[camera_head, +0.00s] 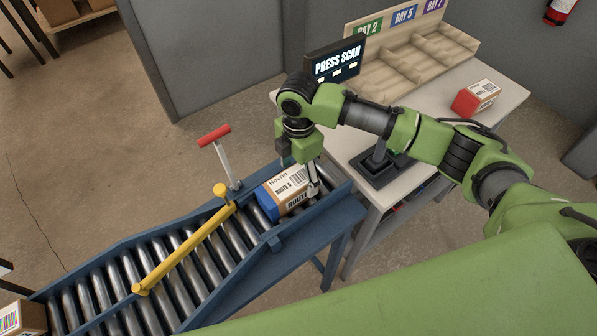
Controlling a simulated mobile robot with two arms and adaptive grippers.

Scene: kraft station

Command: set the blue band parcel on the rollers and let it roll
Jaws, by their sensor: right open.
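The blue band parcel (285,192) is a small cardboard box with a blue end and a white label. It sits on the upper right end of the roller conveyor (188,262). My right gripper (302,178) is open, pointing down at the parcel, with a finger beside its right side. Whether the fingers touch the parcel I cannot tell. The left gripper does not show.
A yellow bar (185,245) lies across the rollers down the line, near a red-handled lever (214,135). Another box (22,318) is at the lower left. A red-banded parcel (475,98) and a screen (336,62) are on the table (420,105).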

